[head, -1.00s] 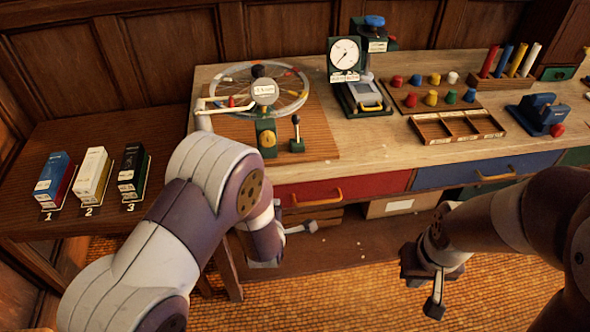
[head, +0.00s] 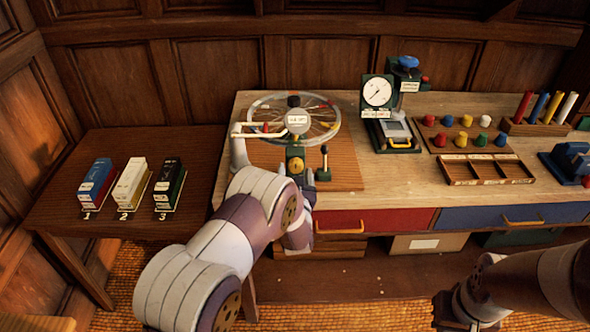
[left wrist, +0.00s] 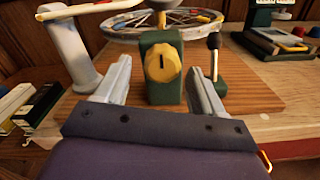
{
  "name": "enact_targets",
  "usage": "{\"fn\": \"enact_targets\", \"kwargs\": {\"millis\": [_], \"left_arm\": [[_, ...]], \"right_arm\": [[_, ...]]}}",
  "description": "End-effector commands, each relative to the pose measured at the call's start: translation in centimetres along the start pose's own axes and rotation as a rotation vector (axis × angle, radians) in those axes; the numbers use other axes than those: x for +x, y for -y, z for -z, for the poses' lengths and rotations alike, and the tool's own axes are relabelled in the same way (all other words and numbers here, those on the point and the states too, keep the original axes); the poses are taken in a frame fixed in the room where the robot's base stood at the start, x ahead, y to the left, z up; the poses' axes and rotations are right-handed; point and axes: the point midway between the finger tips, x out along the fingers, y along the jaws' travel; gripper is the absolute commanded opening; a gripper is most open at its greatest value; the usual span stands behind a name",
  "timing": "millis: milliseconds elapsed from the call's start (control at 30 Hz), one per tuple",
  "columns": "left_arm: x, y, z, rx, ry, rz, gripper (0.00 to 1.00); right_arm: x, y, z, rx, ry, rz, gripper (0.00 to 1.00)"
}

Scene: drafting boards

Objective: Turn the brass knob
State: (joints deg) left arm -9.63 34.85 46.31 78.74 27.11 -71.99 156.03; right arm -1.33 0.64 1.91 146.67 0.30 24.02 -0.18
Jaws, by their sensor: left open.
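The brass knob (head: 296,165) is on the front of a small green block at the desk's front, below a spoked wheel. In the left wrist view the knob (left wrist: 163,64) faces me, with a dark upright slot mark. My left gripper (head: 297,176) is open in front of the knob. In the left wrist view its two fingers stand left and right of the knob with gaps between; I cannot tell how far the tips reach. My right gripper (head: 449,308) is at the bottom edge of the head view, partly cut off, and its fingers do not show clearly.
A small black-knobbed lever (head: 324,163) stands just right of the green block. The wheel (head: 322,108) and a white curved arm (head: 240,150) are behind and left. A dial gauge (head: 377,93) stands farther right. Numbered boxes (head: 132,184) sit on the left table.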

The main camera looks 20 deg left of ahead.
Motion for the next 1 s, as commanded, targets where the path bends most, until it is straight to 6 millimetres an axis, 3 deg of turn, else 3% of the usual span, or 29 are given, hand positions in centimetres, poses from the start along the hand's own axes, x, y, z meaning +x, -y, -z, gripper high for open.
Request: {"fn": "enact_targets", "kwargs": {"millis": [367, 533, 567, 1000], "left_arm": [[0.9, 0.0, 0.0, 0.0, -0.001, 0.0, 0.69], [0.9, 0.0, 0.0, 0.0, -0.001, 0.0, 0.17], [0.9, 0.0, 0.0, 0.0, -0.001, 0.0, 0.12], [0.9, 0.0, 0.2, 0.09, 0.002, 0.0, 0.13]], "right_arm": [[-0.1, 0.0, 0.0, 0.0, 0.0, 0.0, 0.0], [-0.1, 0.0, 0.0, 0.0, 0.0, 0.0, 0.0], [-0.1, 0.0, 0.0, 0.0, 0.0, 0.0, 0.0], [1.1, 0.0, -0.1, 0.0, 0.0, 0.0, 0.0]]}}
